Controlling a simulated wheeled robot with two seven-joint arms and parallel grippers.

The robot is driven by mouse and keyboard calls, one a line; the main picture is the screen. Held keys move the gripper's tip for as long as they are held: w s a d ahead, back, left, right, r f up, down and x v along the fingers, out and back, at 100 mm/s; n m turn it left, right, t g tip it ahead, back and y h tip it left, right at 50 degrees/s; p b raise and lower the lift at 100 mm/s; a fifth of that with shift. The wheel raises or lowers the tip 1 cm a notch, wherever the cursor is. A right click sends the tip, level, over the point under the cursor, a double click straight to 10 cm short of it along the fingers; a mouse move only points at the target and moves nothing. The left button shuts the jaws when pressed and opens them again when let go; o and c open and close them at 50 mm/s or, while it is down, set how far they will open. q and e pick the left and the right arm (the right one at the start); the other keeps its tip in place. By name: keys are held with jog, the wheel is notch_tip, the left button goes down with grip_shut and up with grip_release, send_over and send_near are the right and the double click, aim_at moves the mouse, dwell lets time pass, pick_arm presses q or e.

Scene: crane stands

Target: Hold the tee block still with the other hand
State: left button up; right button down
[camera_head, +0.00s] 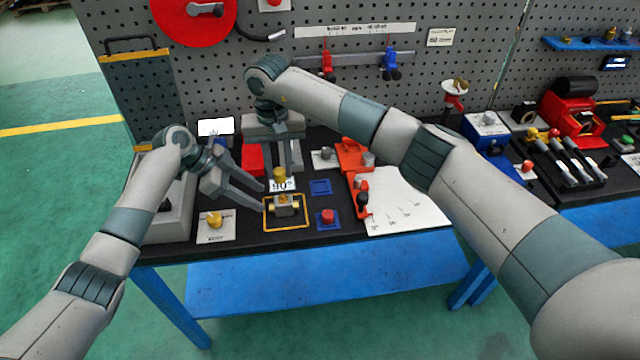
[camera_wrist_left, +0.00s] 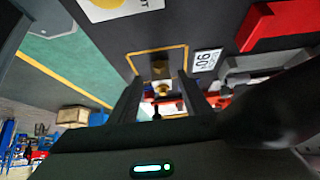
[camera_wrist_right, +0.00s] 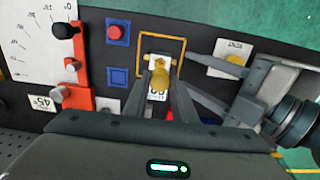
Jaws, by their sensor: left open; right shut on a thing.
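The tee block (camera_head: 287,208), a small grey and brass piece, sits inside the yellow square outline (camera_head: 304,226) on the black bench top. It also shows in the left wrist view (camera_wrist_left: 160,68) and the right wrist view (camera_wrist_right: 158,60). My right gripper (camera_head: 281,172) comes down from behind, shut on a brass cylindrical fitting (camera_wrist_right: 160,80) just behind the block in the head view. I cannot tell whether fitting and block touch. My left gripper (camera_head: 262,197) is open, its fingertips just left of the block. In the left wrist view the block shows beyond and between the fingers.
A white card with a yellow knob (camera_head: 215,222) lies left of the outline. A red lever fixture (camera_head: 361,190) stands beside a white angle chart (camera_head: 408,208).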

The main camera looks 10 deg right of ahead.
aim_at(271, 204)
pick_arm(q)
jog(key=shift+x, duration=2.9)
jog(key=c, duration=1.1)
